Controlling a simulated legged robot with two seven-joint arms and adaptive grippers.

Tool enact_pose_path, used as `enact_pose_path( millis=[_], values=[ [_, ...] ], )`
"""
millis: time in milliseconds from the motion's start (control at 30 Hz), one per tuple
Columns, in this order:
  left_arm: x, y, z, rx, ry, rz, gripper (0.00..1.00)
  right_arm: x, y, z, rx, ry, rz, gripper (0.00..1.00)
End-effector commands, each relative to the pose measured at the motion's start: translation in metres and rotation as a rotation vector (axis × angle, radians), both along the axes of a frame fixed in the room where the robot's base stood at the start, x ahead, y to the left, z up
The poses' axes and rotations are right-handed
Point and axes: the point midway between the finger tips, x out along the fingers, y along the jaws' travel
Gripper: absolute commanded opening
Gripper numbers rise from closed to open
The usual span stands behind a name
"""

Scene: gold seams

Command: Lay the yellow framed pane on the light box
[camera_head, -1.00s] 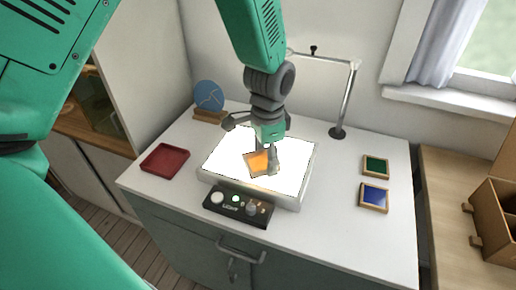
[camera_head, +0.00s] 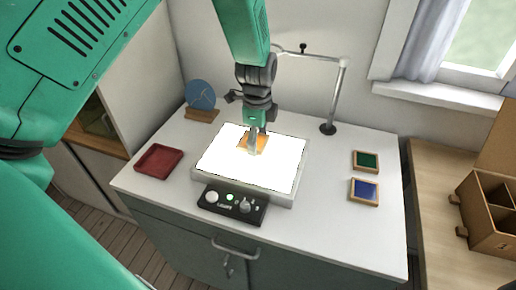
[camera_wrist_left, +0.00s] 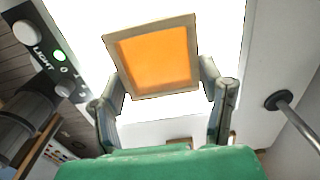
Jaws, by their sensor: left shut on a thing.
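The yellow framed pane (camera_head: 246,140), orange-yellow glass in a pale wooden frame, is over the rear middle part of the lit white top of the light box (camera_head: 228,165). My left gripper (camera_head: 254,148) comes down from above and is shut on the pane, covering part of it. In the left wrist view the pane (camera_wrist_left: 153,58) shows large, its frame between the two fingers (camera_wrist_left: 166,100), with the bright surface behind it. I cannot tell whether the pane touches the light box. My right gripper is not in view.
A control panel (camera_head: 230,203) is at the light box's front. A red tray (camera_head: 158,160) lies left, a blue disc on a stand (camera_head: 201,97) behind it. Green (camera_head: 366,160) and blue (camera_head: 363,190) framed panes lie right. A lamp post (camera_head: 335,100) stands behind.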

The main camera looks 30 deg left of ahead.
Motion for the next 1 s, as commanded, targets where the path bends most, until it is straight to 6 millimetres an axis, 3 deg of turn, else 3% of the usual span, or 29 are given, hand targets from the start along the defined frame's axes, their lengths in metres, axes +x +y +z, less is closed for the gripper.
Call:
enact_pose_path(
  millis=[233,567,600,633,1000],
  values=[
    [-0.001,0.0,-0.033,0.001,0.003,0.001,0.26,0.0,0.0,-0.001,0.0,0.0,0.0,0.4],
    [-0.001,0.0,-0.036,0.0,0.001,0.001,0.26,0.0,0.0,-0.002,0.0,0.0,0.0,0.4],
    [-0.001,0.0,-0.036,0.001,0.001,0.001,0.76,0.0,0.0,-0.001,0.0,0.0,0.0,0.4],
    [-0.001,0.0,-0.036,0.001,0.001,0.001,0.83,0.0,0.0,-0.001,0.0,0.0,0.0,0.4],
    [0.0,0.0,-0.028,0.0,-0.001,0.001,0.83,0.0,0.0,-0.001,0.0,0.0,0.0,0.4]
  ],
)
